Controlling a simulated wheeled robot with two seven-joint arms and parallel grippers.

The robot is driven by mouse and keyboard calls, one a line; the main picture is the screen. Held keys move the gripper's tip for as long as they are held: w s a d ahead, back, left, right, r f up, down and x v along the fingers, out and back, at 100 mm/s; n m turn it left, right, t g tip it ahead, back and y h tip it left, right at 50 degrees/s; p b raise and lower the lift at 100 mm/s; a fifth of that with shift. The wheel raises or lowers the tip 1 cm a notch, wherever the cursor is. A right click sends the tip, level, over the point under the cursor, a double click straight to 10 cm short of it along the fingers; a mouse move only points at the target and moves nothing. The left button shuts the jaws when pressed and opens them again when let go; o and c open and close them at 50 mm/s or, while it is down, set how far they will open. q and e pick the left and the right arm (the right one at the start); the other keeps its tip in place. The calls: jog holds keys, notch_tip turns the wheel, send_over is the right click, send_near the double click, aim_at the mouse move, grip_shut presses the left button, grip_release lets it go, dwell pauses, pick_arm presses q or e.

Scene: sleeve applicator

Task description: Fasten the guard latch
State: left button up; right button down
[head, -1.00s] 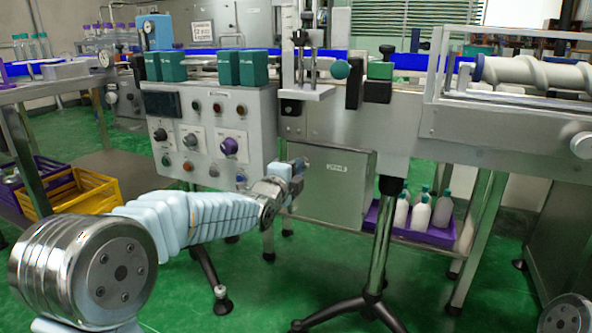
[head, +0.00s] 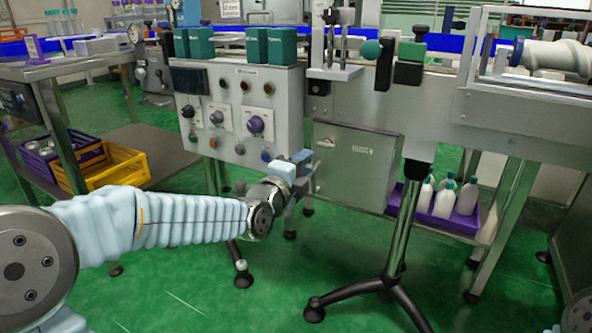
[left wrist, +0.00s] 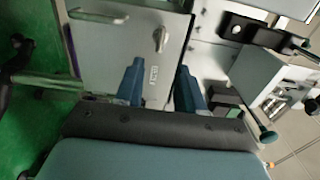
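My left gripper (head: 308,166) is at the left edge of the grey cabinet (head: 355,165) under the line. In the left wrist view its two blue fingers (left wrist: 160,82) are apart with nothing between them, in front of the cabinet's labelled door (left wrist: 120,50). A clear-sided guard (head: 488,60) around a pale screw shows at the upper right of the head view. I cannot tell which part is the guard latch. My right gripper is out of view.
A control panel (head: 238,115) with knobs and buttons is left of the cabinet. A tripod leg (head: 402,225) stands before its right side. White bottles stand in a purple tray (head: 462,215) behind. A yellow crate (head: 118,165) is at left. Green floor in front is mostly clear.

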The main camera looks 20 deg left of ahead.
pick_arm(q)
jog(key=s, duration=0.3)
jog(key=shift+s+a, duration=0.3)
jog(key=shift+s, duration=0.1)
jog(key=shift+f, duration=0.15)
jog(key=s+d+f+n+g, duration=0.2)
jog(key=f+n+g, duration=0.3)
jog(key=f, duration=1.1)
jog(key=s+d+f+n+g, duration=0.1)
jog(key=s+f+n+g, duration=0.4)
jog(key=f, duration=1.2)
jog(key=s+d+f+n+g, duration=0.2)
jog(key=s+f+n+g, duration=0.1)
jog(key=s+f+n, duration=0.45)
jog(key=s+d+f+n+g, duration=0.2)
jog(key=s+f+n+g, duration=0.2)
jog(key=s+f, duration=0.55)
notch_tip(320, 180, up, 13)
jog(key=d+h+p, duration=0.1)
jog(key=p, duration=1.3)
jog(key=shift+s+p, duration=0.3)
jog(key=shift+p, duration=0.1)
